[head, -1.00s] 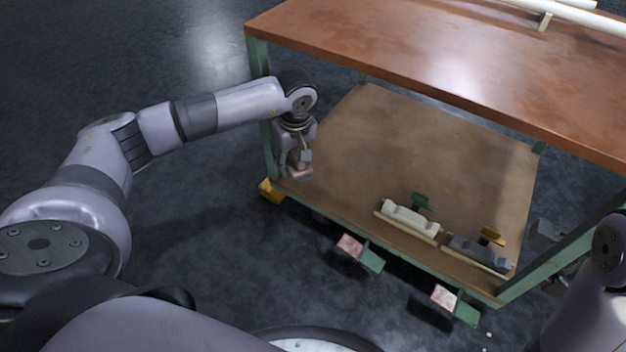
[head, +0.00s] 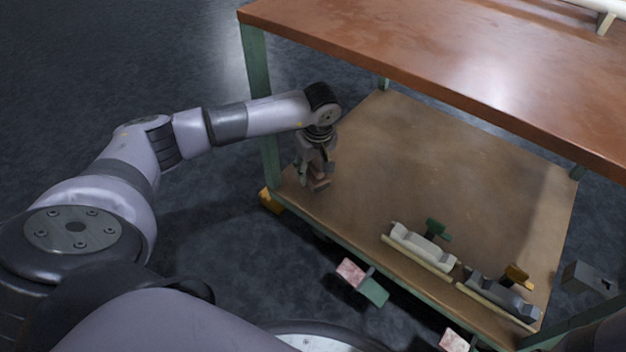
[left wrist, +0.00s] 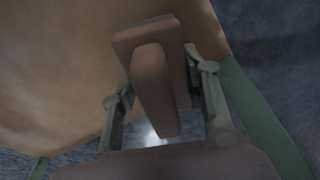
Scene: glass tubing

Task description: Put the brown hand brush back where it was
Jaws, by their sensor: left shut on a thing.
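The brown hand brush (left wrist: 152,75) is between the fingers of my left gripper (left wrist: 162,88) in the left wrist view, its long narrow part toward the camera. In the head view my left gripper (head: 316,182) points down over the front left corner of the cart's lower shelf (head: 450,190), shut on the brush. There the brush is small and mostly hidden by the fingers. I cannot tell whether it touches the shelf. My right gripper is not visible.
A cream block with a green piece (head: 422,245) and a dark grey block with an orange piece (head: 500,295) lie along the shelf's front edge. The upper top (head: 430,60) overhangs behind. A green leg (head: 257,105) stands just left of my gripper. The shelf's middle is clear.

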